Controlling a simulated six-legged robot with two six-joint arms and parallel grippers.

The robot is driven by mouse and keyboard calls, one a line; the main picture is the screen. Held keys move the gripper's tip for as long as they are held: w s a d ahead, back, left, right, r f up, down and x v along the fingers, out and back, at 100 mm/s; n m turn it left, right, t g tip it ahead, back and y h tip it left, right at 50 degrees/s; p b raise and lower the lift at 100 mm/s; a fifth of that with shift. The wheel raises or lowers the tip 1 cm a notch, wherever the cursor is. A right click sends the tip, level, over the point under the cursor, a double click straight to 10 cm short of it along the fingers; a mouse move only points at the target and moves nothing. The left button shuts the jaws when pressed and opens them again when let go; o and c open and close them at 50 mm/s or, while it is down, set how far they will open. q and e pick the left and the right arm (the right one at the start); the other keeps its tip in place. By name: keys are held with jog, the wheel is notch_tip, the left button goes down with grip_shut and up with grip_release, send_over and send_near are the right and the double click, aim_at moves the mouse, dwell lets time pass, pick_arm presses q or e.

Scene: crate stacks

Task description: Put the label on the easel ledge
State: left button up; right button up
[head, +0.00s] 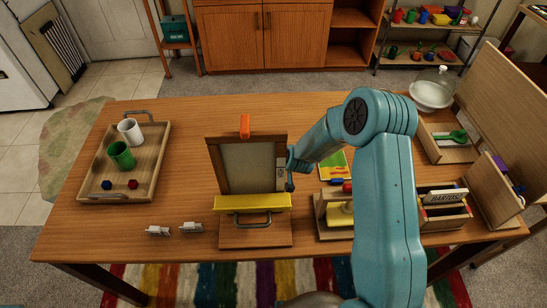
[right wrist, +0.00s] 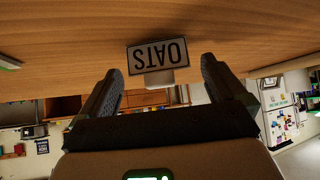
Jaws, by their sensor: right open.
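The label reading OATS (right wrist: 172,52), a grey plate with a pale tab, appears upside down in the right wrist view. My right gripper (right wrist: 162,70) is open, with one finger on each side of the tab and visible gaps between. In the head view the right gripper (head: 290,180) is at the easel's right edge, partly hidden by my arm; I cannot clearly make out the label there. The wooden easel (head: 212,170) has a grey panel, with a yellow ledge-like bar (head: 252,203) across its lower front. My left gripper is not in view.
A wooden tray (head: 92,190) with cups stands on the left of the table. Two small pale pieces (head: 158,231) lie front left. A wooden crate (head: 446,217) and other boxes crowd the right side. The table between tray and easel is clear.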

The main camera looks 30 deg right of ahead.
jog(key=shift+w+f, duration=0.15)
jog(key=shift+w, duration=0.1)
jog(key=shift+c, duration=0.6)
jog(key=shift+s, duration=0.1)
jog(key=c, duration=1)
